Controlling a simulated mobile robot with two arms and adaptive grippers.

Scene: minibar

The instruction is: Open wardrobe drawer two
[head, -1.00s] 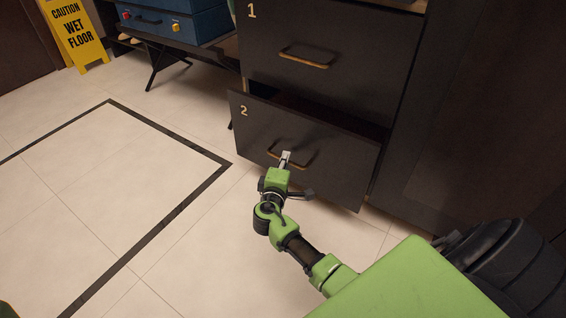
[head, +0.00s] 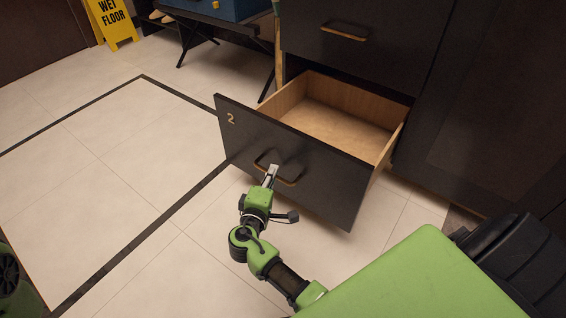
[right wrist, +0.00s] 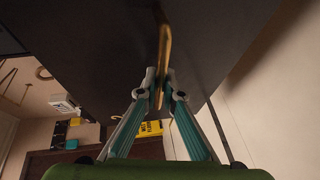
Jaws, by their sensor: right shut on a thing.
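Drawer two (head: 300,160), dark with a "2" on its front, stands well out of the wardrobe in the head view. Its light wooden inside is visible and looks empty. Its brass handle (head: 285,180) is on the front panel. In the right wrist view the fingers (right wrist: 160,90) are shut around the handle bar (right wrist: 164,60). The closed drawer above (head: 365,35) has its own brass handle (head: 344,31). My left gripper is not in view.
A yellow wet floor sign (head: 112,22) stands at the back left. A blue box (head: 222,8) sits on a dark rack beside the wardrobe. The tiled floor (head: 130,150) left of the drawer is clear. A dark panel (head: 490,110) stands right of the drawers.

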